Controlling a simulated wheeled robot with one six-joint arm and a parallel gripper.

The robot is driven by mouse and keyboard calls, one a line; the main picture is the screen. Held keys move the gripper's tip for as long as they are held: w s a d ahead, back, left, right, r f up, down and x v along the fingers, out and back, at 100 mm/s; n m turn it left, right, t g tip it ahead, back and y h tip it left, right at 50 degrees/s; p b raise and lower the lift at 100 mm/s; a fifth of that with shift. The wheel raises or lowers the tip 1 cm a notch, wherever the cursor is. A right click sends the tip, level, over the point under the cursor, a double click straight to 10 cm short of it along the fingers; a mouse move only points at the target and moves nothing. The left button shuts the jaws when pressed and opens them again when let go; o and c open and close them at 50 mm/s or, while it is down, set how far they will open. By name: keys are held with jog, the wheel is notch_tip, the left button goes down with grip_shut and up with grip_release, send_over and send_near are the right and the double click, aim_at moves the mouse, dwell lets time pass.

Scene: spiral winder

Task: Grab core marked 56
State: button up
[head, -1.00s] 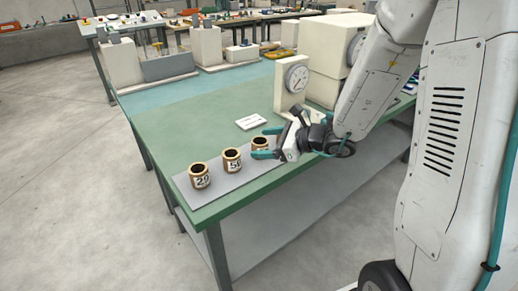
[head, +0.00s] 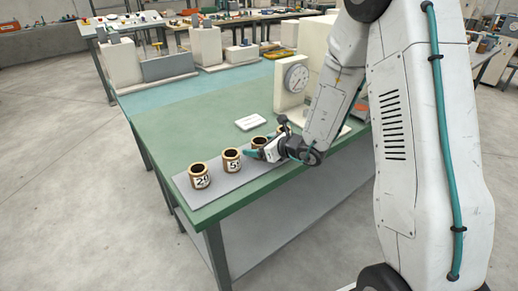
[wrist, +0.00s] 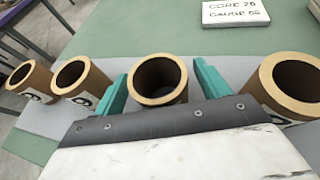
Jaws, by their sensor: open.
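Several brown cores with pale rims stand upright in a row on a grey mat. In the head view the nearest core (head: 199,177) has a label starting with 2. The second core (head: 231,161) has a label starting with 5; its last digit is unclear. The third core (head: 259,142) is partly behind my gripper (head: 253,154), and a fourth (head: 281,130) is mostly hidden. In the wrist view my gripper (wrist: 160,82) is open, with teal fingers on either side of the third core (wrist: 158,76). That core's label is hidden. The second core (wrist: 82,80) is just left of the fingers.
The grey mat (head: 219,184) lies along the green table's (head: 185,130) front edge. A white card (head: 250,122) with printed text lies behind the cores. A dial gauge block (head: 294,80) stands farther back. The fourth core (wrist: 285,86) is right of the fingers.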

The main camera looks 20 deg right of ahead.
jog(key=c, duration=1)
jog(key=shift+r, duration=0.1)
jog(key=shift+c, duration=0.2)
